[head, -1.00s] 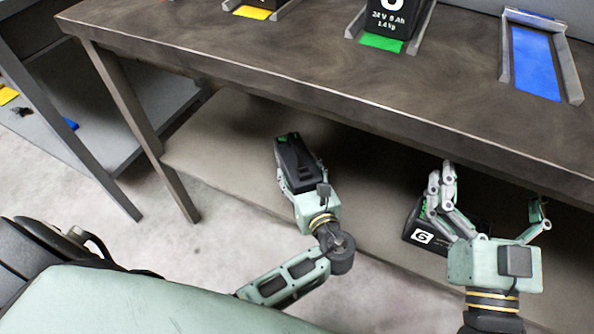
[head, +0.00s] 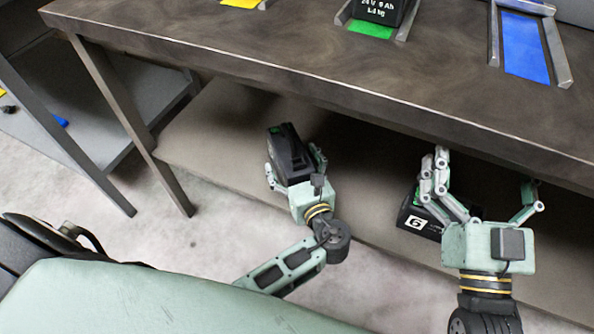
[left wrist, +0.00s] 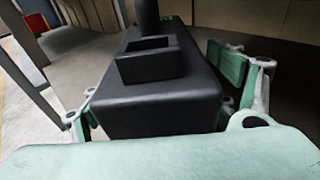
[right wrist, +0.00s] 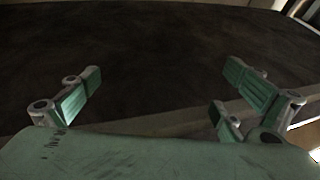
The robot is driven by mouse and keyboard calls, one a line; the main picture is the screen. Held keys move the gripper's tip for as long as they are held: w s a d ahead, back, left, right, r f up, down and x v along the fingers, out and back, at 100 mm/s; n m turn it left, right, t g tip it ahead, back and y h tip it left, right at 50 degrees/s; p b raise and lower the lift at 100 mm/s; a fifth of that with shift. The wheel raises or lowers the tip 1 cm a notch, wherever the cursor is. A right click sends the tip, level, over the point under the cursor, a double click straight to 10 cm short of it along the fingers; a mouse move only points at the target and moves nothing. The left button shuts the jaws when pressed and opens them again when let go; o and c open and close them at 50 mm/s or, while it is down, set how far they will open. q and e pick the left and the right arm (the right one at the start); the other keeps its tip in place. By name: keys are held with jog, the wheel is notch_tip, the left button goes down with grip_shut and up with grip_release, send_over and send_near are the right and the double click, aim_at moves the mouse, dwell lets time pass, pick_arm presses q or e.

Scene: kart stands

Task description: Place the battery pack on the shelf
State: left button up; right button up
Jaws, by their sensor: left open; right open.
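A black battery pack (head: 289,157) with a green patch at its far end is at the lower shelf (head: 215,140), and appears to rest on it. My left gripper (head: 295,160) is open around this pack, a finger on either side. In the left wrist view the pack (left wrist: 160,100) fills the middle, and the right finger stands clear of it. A second black pack (head: 420,220) with a white label is on the lower shelf, partly hidden by my right gripper (head: 487,170). My right gripper is open and empty by the bench's front edge; in its wrist view nothing is between the fingers.
The bench top (head: 270,62) overhangs the shelf. On it are a black battery (head: 381,10) in a green-marked slot, an empty blue-marked slot (head: 527,48) and a yellow-marked slot (head: 240,3). A metal bench leg (head: 130,125) stands left of my left gripper.

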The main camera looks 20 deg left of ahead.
aim_at(299, 177)
pick_arm(q)
jog(key=p+v, duration=0.1)
jog(key=v, duration=0.4)
jog(key=p+v, duration=0.1)
jog(key=v, duration=0.5)
jog(key=shift+r+p, duration=0.1)
jog(key=shift+p, duration=0.25)
jog(key=shift+s+d, duration=0.25)
jog(key=shift+d, duration=0.05)
pick_arm(e)
notch_tip(299, 177, down, 14)
jog(key=s+d+g+h, duration=0.1)
jog(key=d+g+h, duration=0.1)
jog(key=g, duration=0.5)
jog(key=shift+r+g, duration=0.2)
jog(key=shift+g, duration=0.1)
jog(key=shift+s+d, duration=0.1)
